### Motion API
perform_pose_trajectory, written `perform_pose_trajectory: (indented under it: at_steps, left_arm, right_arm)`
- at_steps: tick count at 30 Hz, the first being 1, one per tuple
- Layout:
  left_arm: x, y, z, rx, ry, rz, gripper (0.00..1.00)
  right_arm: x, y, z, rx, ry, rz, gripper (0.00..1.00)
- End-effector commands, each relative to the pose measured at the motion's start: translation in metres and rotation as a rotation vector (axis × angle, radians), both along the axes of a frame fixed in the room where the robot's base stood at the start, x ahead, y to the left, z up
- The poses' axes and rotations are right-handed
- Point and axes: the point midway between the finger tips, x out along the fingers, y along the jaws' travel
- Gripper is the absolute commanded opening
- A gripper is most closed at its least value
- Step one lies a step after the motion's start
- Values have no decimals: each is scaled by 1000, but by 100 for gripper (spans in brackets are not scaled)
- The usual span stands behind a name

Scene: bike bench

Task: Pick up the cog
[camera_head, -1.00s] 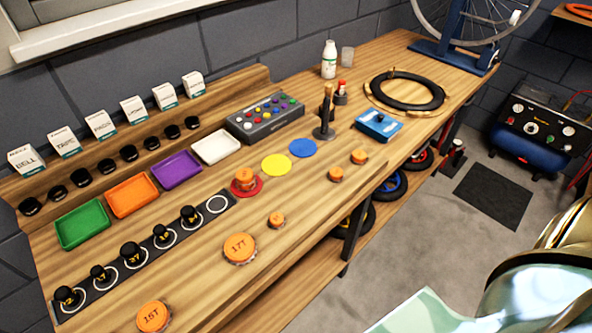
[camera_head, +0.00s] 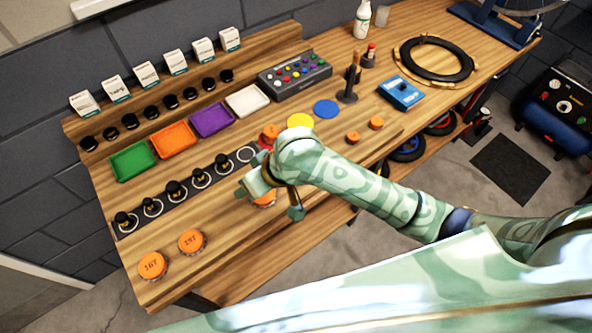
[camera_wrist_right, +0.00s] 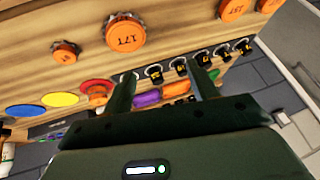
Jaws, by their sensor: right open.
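Several orange cogs lie on the wooden bench. One cog (camera_head: 264,201) is partly hidden under my right gripper (camera_head: 268,202) in the head view. In the right wrist view a large cog marked 17T (camera_wrist_right: 124,33) lies beyond my open, empty right gripper (camera_wrist_right: 162,82), with a smaller cog (camera_wrist_right: 66,52) to its left. Two large cogs, a front one (camera_head: 152,265) and another (camera_head: 192,242), lie at the near left end. Two small cogs, one (camera_head: 353,137) and another (camera_head: 376,123), lie farther right. Another cog (camera_head: 270,131) sits at the red disc. My left gripper is not in view.
A dark strip (camera_head: 128,226) holds black pegs in white rings. Green (camera_head: 133,162), orange (camera_head: 173,138), purple (camera_head: 212,120) and white (camera_head: 247,100) trays stand behind it. A button box (camera_head: 295,76), a blue box (camera_head: 400,92) and a tyre ring (camera_head: 437,60) are farther right.

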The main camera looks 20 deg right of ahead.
Motion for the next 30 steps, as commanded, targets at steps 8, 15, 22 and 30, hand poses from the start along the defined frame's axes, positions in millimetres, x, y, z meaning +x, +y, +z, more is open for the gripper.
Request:
perform_pose_trajectory:
  at_steps: [8, 15, 22, 30]
  left_arm:
    - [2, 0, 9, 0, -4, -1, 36]
    - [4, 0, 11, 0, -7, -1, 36]
    - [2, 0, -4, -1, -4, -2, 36]
    - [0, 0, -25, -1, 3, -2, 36]
  right_arm:
    - [38, -38, 32, -163, 356, -297, 59]
    - [65, -100, 64, -270, 494, -663, 59]
    - [67, -108, 29, -279, 518, -720, 59]
    - [67, -108, -32, -277, 515, -718, 59]
